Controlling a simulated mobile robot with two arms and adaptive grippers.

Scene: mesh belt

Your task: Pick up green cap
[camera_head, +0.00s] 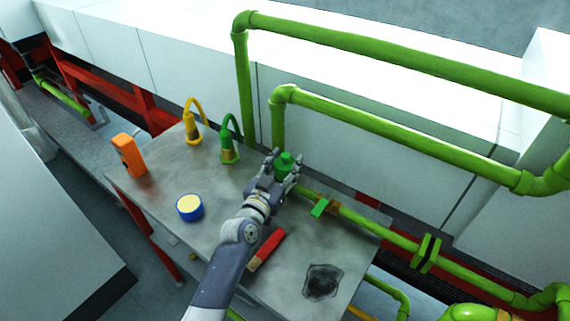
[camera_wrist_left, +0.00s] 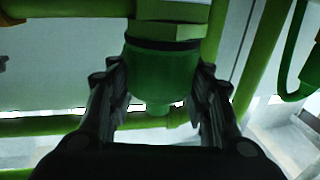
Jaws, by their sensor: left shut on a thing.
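The green cap (camera_head: 286,160) is in the middle of the head view, at the far edge of the metal table. My left gripper (camera_head: 284,168) is shut on it, with one finger on each side. In the left wrist view the dark green cap (camera_wrist_left: 160,70) sits between the two ridged fingers of my left gripper (camera_wrist_left: 160,95). A lighter green hex-shaped part and a black band show directly above the cap there; I cannot tell whether they are joined to it. My right gripper is not in view.
On the metal table (camera_head: 160,225) are an orange box-shaped thing (camera_head: 129,155), a yellow hooked thing (camera_head: 193,125), a green hooked thing (camera_head: 229,145), a blue-rimmed round thing (camera_head: 190,208) and a red bar (camera_head: 268,248). Green pipes (camera_head: 400,140) run beside and behind my gripper.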

